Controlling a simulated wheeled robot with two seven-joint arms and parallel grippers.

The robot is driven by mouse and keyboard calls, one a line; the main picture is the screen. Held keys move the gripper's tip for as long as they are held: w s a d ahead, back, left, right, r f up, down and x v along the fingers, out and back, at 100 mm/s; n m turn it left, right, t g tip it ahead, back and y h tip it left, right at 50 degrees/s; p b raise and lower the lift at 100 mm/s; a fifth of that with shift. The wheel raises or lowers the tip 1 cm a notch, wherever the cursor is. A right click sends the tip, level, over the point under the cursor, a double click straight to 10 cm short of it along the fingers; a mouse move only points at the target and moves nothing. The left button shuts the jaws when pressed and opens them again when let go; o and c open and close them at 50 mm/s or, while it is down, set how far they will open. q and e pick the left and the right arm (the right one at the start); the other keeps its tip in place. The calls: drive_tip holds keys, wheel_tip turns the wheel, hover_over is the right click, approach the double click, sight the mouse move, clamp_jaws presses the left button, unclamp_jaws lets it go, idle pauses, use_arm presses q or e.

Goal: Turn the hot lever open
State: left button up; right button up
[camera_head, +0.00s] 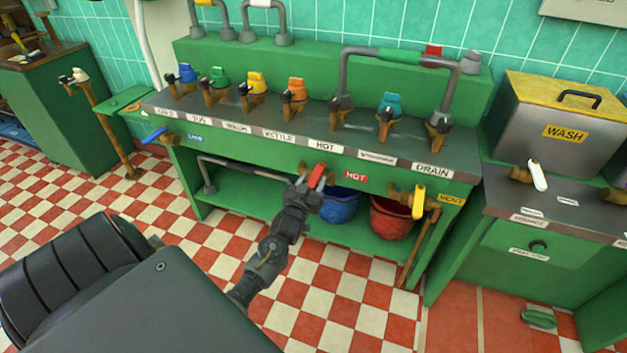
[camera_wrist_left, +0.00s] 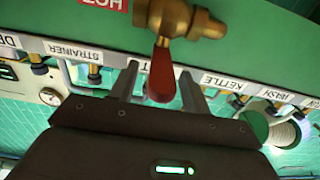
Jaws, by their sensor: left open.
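The hot lever (camera_head: 317,176) is a red handle on the front face of the green counter, just left of a red HOT label (camera_head: 355,177). In the left wrist view, which is upside down, the red lever (camera_wrist_left: 162,76) hangs from a brass valve (camera_wrist_left: 178,18). My left gripper (camera_head: 311,188) is at the lever. Its two fingers (camera_wrist_left: 159,88) stand apart on either side of the red handle, with gaps visible, so it is open and not clamped. My right gripper is not in view.
A blue lever (camera_head: 154,136) and a yellow lever (camera_head: 419,202) sit on the same front face. A grey rail (camera_head: 245,167) runs left of my gripper. A blue bucket (camera_head: 340,205) and a red bucket (camera_head: 392,218) stand below. Several coloured taps line the countertop.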

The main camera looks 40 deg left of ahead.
use_arm(q)
drive_tip(key=shift+w+a, duration=0.2)
drive_tip(key=shift+w, duration=0.35)
clamp_jaws()
